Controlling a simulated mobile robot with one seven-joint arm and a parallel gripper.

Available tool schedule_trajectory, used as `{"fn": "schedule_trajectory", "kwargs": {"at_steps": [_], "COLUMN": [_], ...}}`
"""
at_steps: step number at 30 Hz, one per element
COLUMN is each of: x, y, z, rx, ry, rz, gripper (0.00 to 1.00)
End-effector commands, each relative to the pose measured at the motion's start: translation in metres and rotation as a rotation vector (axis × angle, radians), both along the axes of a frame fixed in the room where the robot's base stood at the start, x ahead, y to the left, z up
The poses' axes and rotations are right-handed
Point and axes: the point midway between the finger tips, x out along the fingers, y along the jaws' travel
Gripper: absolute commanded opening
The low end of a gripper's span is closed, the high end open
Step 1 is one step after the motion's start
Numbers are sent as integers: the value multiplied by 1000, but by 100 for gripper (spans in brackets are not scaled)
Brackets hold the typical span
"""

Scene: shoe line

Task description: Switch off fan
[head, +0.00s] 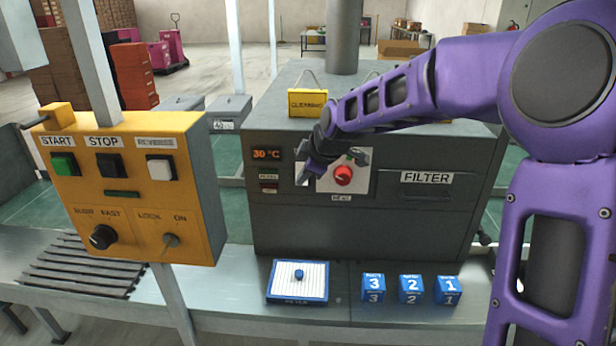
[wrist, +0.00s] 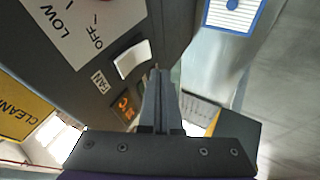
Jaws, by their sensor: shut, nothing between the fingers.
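The fan switch is a white rocker (wrist: 133,60) in a dark frame on the grey machine front, beside a small FAN label (wrist: 100,82). In the head view my arm largely hides it. My gripper (wrist: 159,73) is shut and empty, its fingertips close beside the rocker in the wrist view. I cannot tell whether they touch it. In the head view my gripper (head: 310,172) is in front of the machine panel, left of the red heat knob (head: 343,175).
The display (head: 267,154) reads 30 °C. A yellow control box (head: 130,190) stands at left. A blue-rimmed tray (head: 298,295) and blue numbered blocks (head: 411,288) sit on the bench. A yellow CLEANING sign (head: 308,103) hangs above; a FILTER drawer (head: 427,190) is at right.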

Motion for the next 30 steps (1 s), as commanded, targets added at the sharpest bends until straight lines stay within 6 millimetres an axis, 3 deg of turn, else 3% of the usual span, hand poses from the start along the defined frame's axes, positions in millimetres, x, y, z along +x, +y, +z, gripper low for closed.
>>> {"fn": "schedule_trajectory", "kwargs": {"at_steps": [9,13,18,30], "x": [-29,-38,-44,-46], "y": [-23,-29,-32,-32], "z": [57,72,82,83], "rx": [-3,-3,-1,-1], "ry": [-4,-1,1,2], "rz": [-4,-2,1,3], "gripper": [0,0,0,0]}}
